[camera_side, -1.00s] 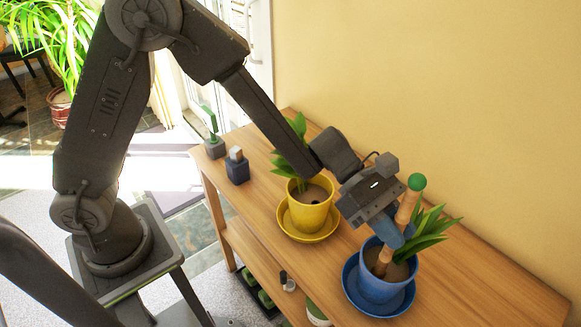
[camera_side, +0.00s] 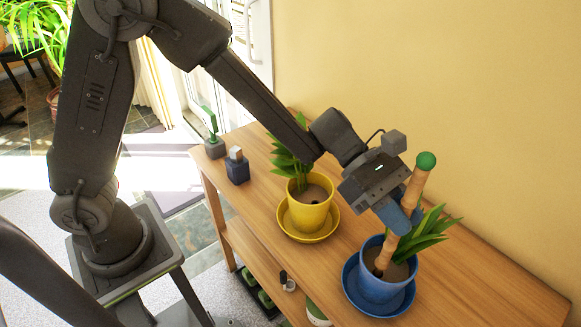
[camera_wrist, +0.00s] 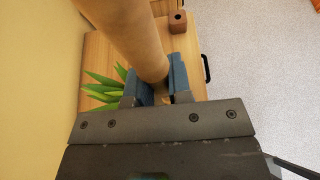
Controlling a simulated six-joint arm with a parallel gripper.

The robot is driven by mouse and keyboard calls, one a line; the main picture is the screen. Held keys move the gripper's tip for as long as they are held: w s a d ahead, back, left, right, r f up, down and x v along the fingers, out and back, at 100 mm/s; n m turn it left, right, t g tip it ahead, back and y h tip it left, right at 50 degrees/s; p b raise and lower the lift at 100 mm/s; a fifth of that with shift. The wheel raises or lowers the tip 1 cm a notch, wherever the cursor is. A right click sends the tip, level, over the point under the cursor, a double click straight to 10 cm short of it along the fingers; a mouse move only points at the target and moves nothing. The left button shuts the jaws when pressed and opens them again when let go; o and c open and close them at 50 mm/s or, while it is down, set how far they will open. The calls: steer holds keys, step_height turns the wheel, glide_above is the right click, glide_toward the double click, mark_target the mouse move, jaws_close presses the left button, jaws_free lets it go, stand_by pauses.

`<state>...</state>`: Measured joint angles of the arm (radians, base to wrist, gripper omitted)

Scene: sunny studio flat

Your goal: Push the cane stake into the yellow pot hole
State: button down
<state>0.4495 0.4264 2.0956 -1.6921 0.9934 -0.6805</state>
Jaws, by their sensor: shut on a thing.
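The cane stake (camera_side: 412,191) is tan with darker rings and a green ball on top. It leans in the blue pot (camera_side: 381,287), its lower end at or just above the soil; I cannot tell which. My gripper (camera_side: 402,219) is shut on the stake, its blue fingers on either side. The wrist view shows the stake (camera_wrist: 128,35) large between the fingers (camera_wrist: 161,80). The yellow pot (camera_side: 309,212) stands on a yellow saucer to the left, holding soil and a leafy plant. Its hole is too small to tell for sure.
A wooden bench (camera_side: 470,280) carries the pots, with a yellow wall behind. A blue saucer (camera_side: 352,292) lies under the blue pot, whose green leaves (camera_side: 430,232) are close to my gripper. A dark blue block (camera_side: 237,170) and small cactus (camera_side: 212,135) stand at the far left.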

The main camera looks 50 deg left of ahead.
step_height(320, 180, up, 2)
steer(key=shift+r, duration=0.2)
step_height(320, 180, down, 4)
steer(key=shift+r, duration=0.1)
